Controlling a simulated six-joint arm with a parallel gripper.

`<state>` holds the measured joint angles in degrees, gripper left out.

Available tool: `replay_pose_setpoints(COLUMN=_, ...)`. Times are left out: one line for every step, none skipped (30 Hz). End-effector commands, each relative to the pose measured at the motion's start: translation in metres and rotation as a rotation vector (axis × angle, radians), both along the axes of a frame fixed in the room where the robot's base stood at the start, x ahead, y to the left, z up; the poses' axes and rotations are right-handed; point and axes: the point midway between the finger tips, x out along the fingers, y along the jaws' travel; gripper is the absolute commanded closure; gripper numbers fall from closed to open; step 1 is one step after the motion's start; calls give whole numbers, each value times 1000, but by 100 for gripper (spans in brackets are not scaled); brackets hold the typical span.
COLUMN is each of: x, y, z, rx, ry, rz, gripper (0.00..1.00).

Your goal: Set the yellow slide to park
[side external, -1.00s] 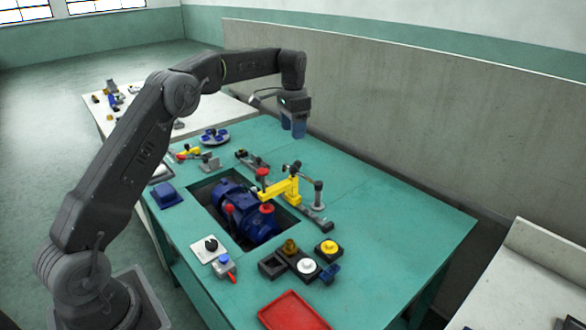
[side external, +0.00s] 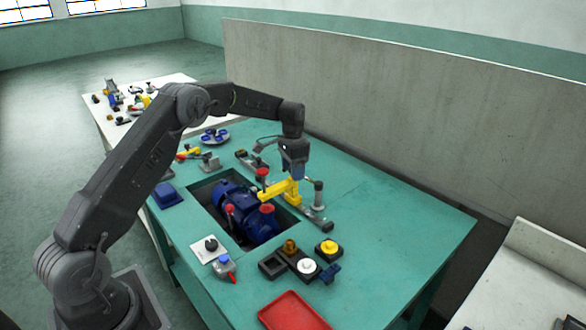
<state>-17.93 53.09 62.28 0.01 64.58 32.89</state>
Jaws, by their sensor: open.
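The yellow slide (side external: 277,192) is an arm-shaped yellow piece beside the blue pump (side external: 247,222). It reaches from a dark rail (side external: 318,219) toward the pump, between two red caps. My gripper (side external: 297,175) points down at the slide's rail end, with its jaws open. The dark knob at that end is hidden by the gripper. I cannot tell from this view whether the fingers are around the knob or just above it. Any park mark is too small to make out.
A grey post (side external: 318,193) stands close right of my gripper. Buttons (side external: 307,266) and a red tray (side external: 292,312) are at the front. Another yellow piece (side external: 188,153) lies at the back left. The table's right side is clear.

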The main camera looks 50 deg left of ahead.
Motion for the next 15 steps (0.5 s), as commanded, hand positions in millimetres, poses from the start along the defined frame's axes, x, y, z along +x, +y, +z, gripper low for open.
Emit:
replay_pose_setpoints(x=0, y=0, z=0, rx=0, ry=0, rz=0, gripper=44)
replay_pose_setpoints(x=0, y=0, z=0, rx=0, ry=0, rz=0, gripper=44)
replay_pose_setpoints(x=0, y=0, z=0, rx=0, ry=0, rz=0, gripper=44)
replay_pose_setpoints(x=0, y=0, z=0, rx=0, ry=0, rz=0, gripper=44)
replay_pose_setpoints(x=0, y=0, z=0, rx=0, ry=0, rz=0, gripper=46)
replay_pose_setpoints(x=0, y=0, z=0, rx=0, ry=0, rz=0, gripper=49)
replay_pose_setpoints(x=0, y=0, z=0, rx=0, ry=0, rz=0, gripper=52)
replay_pose_setpoints(x=0, y=0, z=0, rx=0, ry=0, rz=0, gripper=55)
replay_pose_setpoints(x=0, y=0, z=0, rx=0, ry=0, rz=0, gripper=59)
replay_pose_setpoints(x=0, y=0, z=0, rx=0, ry=0, rz=0, gripper=62)
replay_pose_setpoints(x=0, y=0, z=0, rx=0, ry=0, rz=0, gripper=65)
replay_pose_setpoints(x=0, y=0, z=0, rx=0, ry=0, rz=0, gripper=68)
replay_pose_setpoints(x=0, y=0, z=0, rx=0, ry=0, rz=0, gripper=71)
replay_pose_setpoints(x=0, y=0, z=0, rx=0, ry=0, rz=0, gripper=74)
replay_pose_setpoints(x=0, y=0, z=0, rx=0, ry=0, rz=0, gripper=78)
